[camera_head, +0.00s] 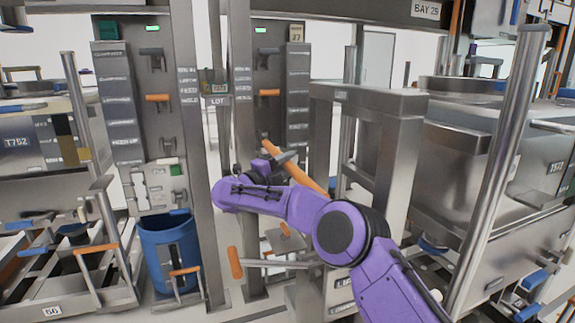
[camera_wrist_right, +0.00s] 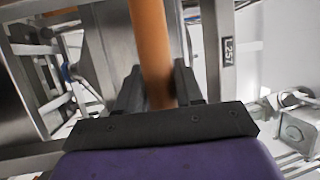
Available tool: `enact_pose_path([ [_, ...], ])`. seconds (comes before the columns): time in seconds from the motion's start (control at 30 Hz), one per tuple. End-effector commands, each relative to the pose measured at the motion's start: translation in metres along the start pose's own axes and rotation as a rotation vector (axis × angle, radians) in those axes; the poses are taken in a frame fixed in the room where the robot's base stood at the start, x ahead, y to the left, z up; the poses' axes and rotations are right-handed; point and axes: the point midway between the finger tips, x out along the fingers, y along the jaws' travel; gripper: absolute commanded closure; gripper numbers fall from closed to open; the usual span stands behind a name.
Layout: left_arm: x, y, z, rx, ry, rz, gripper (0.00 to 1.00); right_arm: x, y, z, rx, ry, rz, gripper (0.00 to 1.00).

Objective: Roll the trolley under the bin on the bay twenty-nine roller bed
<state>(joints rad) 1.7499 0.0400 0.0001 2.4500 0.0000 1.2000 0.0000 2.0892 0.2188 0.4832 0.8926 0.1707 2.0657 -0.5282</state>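My right gripper (camera_head: 286,157) is at an orange handle bar (camera_head: 308,180) in the middle of the head view. In the right wrist view the orange bar (camera_wrist_right: 152,50) runs between the two dark fingers (camera_wrist_right: 158,92), which sit close against both its sides. The handle seems to belong to a steel frame (camera_head: 372,102), likely the trolley; my arm hides much of the join. A steel bin (camera_head: 450,168) stands at the right, below the BAY 29 sign (camera_head: 425,9). The roller bed under it is not clearly seen. My left gripper is not in view.
A blue waste bin (camera_head: 170,250) stands at lower left by steel posts. Another steel unit labelled T752 (camera_head: 30,142) is at far left. A slanted steel post (camera_head: 500,165) stands in front of the right bin. Space between the posts is narrow.

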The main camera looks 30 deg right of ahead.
Motion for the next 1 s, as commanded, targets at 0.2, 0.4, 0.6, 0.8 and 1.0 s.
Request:
enact_pose_path([
  [0.2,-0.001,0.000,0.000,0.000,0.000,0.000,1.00,0.007,0.001,-0.003,-0.001,0.001,0.000,1.00],
  [0.4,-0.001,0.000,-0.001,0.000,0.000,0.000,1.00,0.024,0.004,-0.011,-0.001,0.009,0.000,1.00],
  [0.6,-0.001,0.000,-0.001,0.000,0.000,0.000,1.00,0.025,0.004,-0.012,0.001,0.012,0.001,1.00],
  [0.8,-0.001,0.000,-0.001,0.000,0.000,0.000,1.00,0.019,0.003,-0.007,0.001,0.002,0.001,0.43],
  [1.0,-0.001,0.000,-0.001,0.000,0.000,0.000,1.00,0.014,0.003,-0.006,0.001,-0.002,0.000,0.43],
])
